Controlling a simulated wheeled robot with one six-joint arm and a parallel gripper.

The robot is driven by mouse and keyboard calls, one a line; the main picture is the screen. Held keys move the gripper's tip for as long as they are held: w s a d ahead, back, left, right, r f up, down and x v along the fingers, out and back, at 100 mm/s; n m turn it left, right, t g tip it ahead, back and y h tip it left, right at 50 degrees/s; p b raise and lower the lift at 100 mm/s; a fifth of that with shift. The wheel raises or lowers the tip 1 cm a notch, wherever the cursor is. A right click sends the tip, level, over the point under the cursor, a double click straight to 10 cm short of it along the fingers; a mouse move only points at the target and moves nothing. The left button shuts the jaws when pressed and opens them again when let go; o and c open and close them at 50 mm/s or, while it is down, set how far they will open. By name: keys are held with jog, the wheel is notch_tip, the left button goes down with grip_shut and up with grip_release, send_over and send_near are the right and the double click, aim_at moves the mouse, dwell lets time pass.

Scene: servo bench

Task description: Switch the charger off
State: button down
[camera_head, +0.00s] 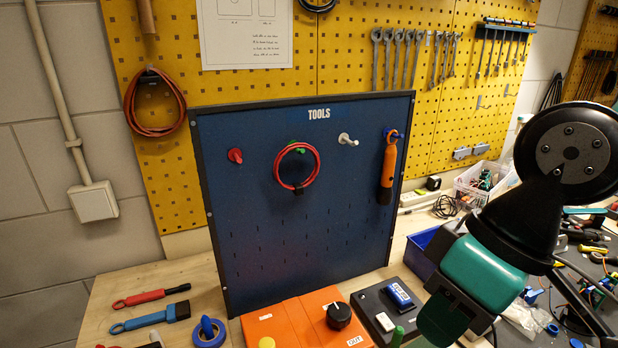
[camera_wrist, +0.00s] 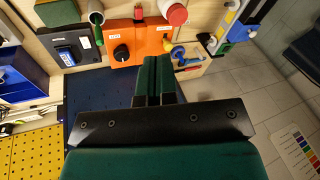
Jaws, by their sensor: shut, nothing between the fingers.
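I cannot tell for sure which unit is the charger. A dark box (camera_head: 365,308) with a blue rocker switch (camera_head: 400,294) stands on the bench in front of the blue tool board; the box also shows at the upper left of the wrist view (camera_wrist: 85,45). Beside it is an orange box (camera_head: 284,318) with a black rotary knob (camera_head: 338,315); the knob also shows in the wrist view (camera_wrist: 122,53). My gripper (camera_wrist: 159,62) is shut and empty, its dark green fingers overlapping the orange box's edge in the wrist view. I see no contact. In the head view its fingertips are hidden.
The blue tool board (camera_head: 300,235) stands behind the boxes, with a red cable loop (camera_head: 296,186) and an orange-handled tool (camera_head: 387,172) hung on it. Blue tape (camera_head: 208,332) and hand tools lie left.

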jog(key=n+h+b, duration=0.4)
jog(key=n+b, duration=0.3)
jog(key=n, duration=0.8)
send_over(381, 316)
notch_tip(381, 316, down, 11)
jog(key=shift+d, duration=0.15)
jog(key=shift+f, duration=0.15)
notch_tip(381, 316, down, 14)
jog(key=shift+p, duration=1.05)
